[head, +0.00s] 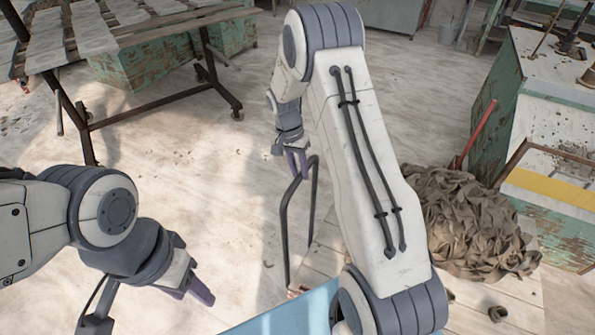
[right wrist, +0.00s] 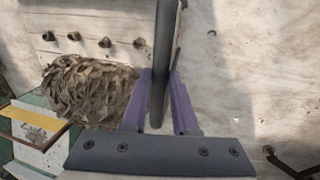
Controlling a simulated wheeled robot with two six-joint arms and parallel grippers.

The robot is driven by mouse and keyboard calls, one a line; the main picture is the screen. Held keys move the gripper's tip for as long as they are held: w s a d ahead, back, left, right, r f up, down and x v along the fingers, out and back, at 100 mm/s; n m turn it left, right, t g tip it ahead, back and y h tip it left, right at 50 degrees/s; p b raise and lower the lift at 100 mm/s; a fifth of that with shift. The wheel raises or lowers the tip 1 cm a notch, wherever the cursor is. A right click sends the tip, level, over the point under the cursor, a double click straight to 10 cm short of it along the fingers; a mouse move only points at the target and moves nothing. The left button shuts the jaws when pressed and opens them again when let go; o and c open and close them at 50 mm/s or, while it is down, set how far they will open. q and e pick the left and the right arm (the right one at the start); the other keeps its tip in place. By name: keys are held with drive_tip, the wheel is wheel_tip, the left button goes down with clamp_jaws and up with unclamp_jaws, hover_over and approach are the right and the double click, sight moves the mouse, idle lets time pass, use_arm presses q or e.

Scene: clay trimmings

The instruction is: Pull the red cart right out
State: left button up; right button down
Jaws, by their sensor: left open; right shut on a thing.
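My right gripper (head: 299,164) is shut on the top of a dark bent bar handle (head: 284,225), whose two legs run down toward the floor. In the right wrist view the purple fingers (right wrist: 158,105) close on both sides of the dark bar (right wrist: 163,45). A small reddish bit shows at the foot of the handle. A pale planked deck (head: 330,262) lies beside it, partly hidden by my right arm. I cannot tell whether this is the cart's bed, and no clear red cart body shows. My left gripper (head: 200,290) is open and empty, low at the left.
A brown heap of clay trimmings (head: 470,222) lies at the right, with small lumps (head: 497,313) nearby. A worn green cabinet (head: 545,95) and a red-handled tool (head: 478,132) stand behind it. A slatted table (head: 120,40) is at the upper left. Floor in the middle is clear.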

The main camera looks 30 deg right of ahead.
drive_tip(key=shift+w+d+r, duration=0.1)
drive_tip(key=shift+w, duration=0.1)
drive_tip(key=c, duration=0.7)
unclamp_jaws()
drive_tip(key=shift+s, duration=0.1)
drive_tip(key=r, duration=0.3)
drive_tip(key=w+a+r, duration=0.1)
drive_tip(key=r, duration=0.2)
drive_tip(key=r+b, duration=0.1)
drive_tip(key=r, duration=0.3)
drive_tip(key=shift+w+a+r, duration=0.1)
drive_tip(key=shift+w+a, duration=0.05)
drive_tip(key=shift+w, duration=0.2)
drive_tip(key=shift+a, duration=0.1)
